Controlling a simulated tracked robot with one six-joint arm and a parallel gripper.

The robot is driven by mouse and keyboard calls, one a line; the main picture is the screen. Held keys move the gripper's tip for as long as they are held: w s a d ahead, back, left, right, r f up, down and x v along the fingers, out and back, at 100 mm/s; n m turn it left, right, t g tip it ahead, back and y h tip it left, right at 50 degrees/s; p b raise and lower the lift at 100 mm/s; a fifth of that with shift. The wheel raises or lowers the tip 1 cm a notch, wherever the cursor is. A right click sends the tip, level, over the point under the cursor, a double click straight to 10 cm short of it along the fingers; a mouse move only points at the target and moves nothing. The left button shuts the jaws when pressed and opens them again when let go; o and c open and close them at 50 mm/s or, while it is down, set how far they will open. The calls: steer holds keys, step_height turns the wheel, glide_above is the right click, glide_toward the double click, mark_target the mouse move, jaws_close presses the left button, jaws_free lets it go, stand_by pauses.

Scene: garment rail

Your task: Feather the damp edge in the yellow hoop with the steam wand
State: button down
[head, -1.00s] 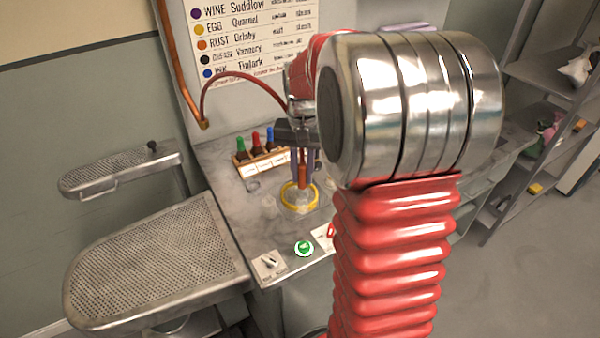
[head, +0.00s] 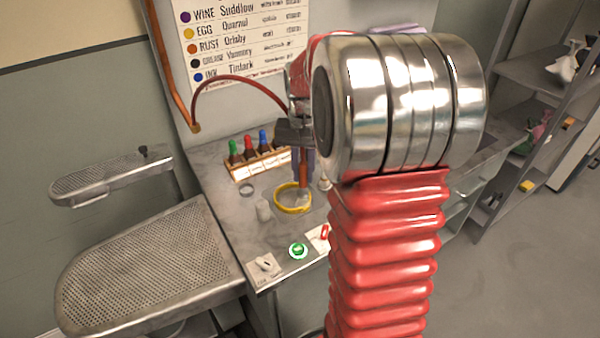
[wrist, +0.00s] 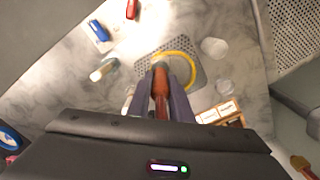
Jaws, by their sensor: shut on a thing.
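The yellow hoop (head: 280,205) lies flat on the counter; it also shows in the wrist view (wrist: 191,68), over a grey perforated patch. My gripper (head: 303,160) is shut on the steam wand (head: 303,172), a copper-brown rod pointing down. In the wrist view the wand (wrist: 161,88) sits between the two dark fingers. Its tip is at the hoop's left part there, and at the back right part of the hoop in the head view. Whether it touches the cloth cannot be told. The damp edge is not clearly visible. A red hose (head: 235,82) runs toward my gripper.
A wooden rack (head: 257,163) with green, red and blue bottles stands behind the hoop. Perforated boards (head: 150,265) stand at left.

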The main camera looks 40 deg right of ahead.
stand_by(0.3)
steer(key=shift+w+d, duration=0.35)
steer(key=shift+d, duration=0.2)
steer(key=shift+w+d, duration=0.3)
steer(key=shift+d, duration=0.2)
steer(key=shift+w, duration=0.15)
steer(key=shift+w+d, duration=0.2)
steer(key=shift+w, duration=0.3)
steer(key=shift+w+d, duration=0.2)
steer(key=shift+w, duration=0.3)
steer(key=shift+r, duration=0.1)
step_height(320, 180, up, 7)
stand_by(0.8)
steer(key=shift+a, duration=0.1)
stand_by(0.3)
